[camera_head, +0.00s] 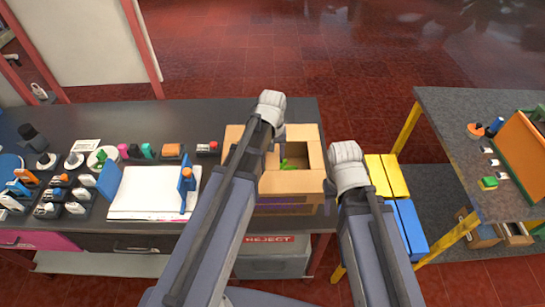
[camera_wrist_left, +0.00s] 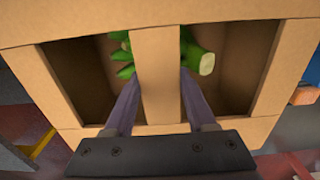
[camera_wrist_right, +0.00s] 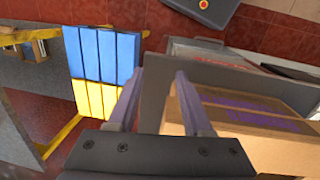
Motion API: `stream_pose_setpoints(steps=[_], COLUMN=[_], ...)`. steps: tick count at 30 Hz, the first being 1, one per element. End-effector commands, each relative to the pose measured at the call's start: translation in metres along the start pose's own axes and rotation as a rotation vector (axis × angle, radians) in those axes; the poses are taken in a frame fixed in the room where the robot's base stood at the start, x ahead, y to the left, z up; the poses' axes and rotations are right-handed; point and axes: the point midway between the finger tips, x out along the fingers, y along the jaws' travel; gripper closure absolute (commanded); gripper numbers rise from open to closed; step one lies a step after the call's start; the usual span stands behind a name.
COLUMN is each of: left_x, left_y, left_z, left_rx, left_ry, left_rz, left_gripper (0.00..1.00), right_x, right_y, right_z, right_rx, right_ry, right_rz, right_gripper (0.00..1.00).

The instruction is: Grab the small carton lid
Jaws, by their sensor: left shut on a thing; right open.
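The small carton lid (camera_wrist_left: 157,107) is a brown cardboard frame with two openings and a middle bar. It lies on top of the carton (camera_wrist_right: 250,118), which has purple print on its side. In the left wrist view my left gripper (camera_wrist_left: 160,80) has one finger on each side of the middle bar and is shut on it. In the head view the lid (camera_head: 308,155) is partly covered by my left arm. My right gripper (camera_wrist_right: 159,75) is open and empty, beside the carton.
Blue and yellow blocks (camera_head: 408,228) lie right of the carton. White paper (camera_head: 150,195) and several small tools lie left on the dark bench (camera_head: 200,115). A grey bin marked REJECT (camera_head: 270,255) stands below. A second table (camera_head: 450,110) is at right.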

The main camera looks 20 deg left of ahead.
Motion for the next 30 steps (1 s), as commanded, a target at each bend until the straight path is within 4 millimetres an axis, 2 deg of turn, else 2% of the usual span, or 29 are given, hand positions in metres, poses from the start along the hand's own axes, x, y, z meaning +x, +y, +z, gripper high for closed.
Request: stream_pose_setpoints(steps=[8, 22, 26, 30], left_x=[-0.019, -0.088, -0.099, -0.101], left_y=[0.000, 0.000, 0.000, 0.000], left_z=[0.000, 0.000, 0.000, 0.000], left_rx=[0.000, 0.000, 0.000, 0.000], left_ry=[0.000, 0.000, 0.000, 0.000], left_rz=[0.000, 0.000, 0.000, 0.000], left_gripper=[1.00, 1.00, 1.00, 1.00], right_x=[-0.019, -0.088, -0.098, -0.100], right_y=[0.002, 0.008, 0.009, 0.009], right_z=[0.001, 0.005, 0.006, 0.006], right_rx=[0.003, 0.015, 0.014, 0.013], right_ry=[0.000, 0.000, -0.001, -0.001], right_rz=[0.000, -0.003, -0.003, -0.003], right_gripper=[0.50, 0.50, 0.50, 0.50])
